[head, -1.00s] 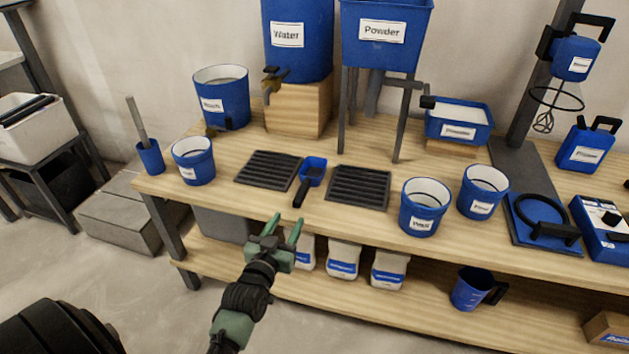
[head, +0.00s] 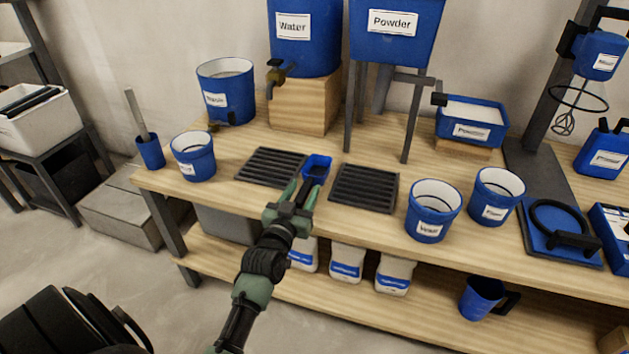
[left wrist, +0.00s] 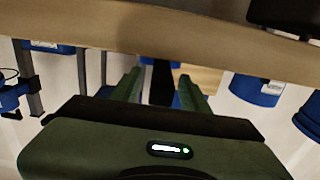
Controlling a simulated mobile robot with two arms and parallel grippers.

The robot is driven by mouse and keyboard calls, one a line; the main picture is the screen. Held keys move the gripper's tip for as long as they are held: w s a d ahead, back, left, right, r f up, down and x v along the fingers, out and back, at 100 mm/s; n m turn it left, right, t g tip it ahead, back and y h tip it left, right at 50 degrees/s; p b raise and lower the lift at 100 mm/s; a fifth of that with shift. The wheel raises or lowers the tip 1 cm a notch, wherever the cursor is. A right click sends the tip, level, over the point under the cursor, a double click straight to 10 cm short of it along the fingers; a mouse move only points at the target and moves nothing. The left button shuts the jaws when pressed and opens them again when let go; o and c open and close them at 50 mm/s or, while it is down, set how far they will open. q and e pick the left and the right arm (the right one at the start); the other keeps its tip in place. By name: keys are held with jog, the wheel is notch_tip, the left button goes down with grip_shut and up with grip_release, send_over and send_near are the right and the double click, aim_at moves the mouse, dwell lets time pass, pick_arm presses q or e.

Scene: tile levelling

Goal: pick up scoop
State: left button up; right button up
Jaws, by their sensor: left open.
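The blue scoop (head: 317,167) lies on the workbench between two dark slotted mats in the head view. Its blue bowl points to the back, and its dark handle is largely hidden by my left gripper. My left gripper (head: 302,190) is open, with its two green fingers pointing at the scoop from the front edge of the bench. The fingers appear to be on either side of the handle; contact cannot be told. In the left wrist view my open fingers (left wrist: 160,77) show with a dark upright shape between them, probably the handle. My right gripper is not in view.
The slotted mats (head: 270,167) (head: 364,188) flank the scoop closely. Blue buckets stand left (head: 194,157) and right (head: 432,210). Stand legs (head: 412,120) rise behind. The bench's front edge (head: 330,224) lies below my gripper, with white bags (head: 346,263) on the lower shelf.

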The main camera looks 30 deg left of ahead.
aim_at(311, 183)
pick_arm(q)
jog(key=shift+x, duration=1.25)
grip_shut()
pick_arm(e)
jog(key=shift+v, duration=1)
pick_arm(q)
jog(key=shift+r, duration=0.2)
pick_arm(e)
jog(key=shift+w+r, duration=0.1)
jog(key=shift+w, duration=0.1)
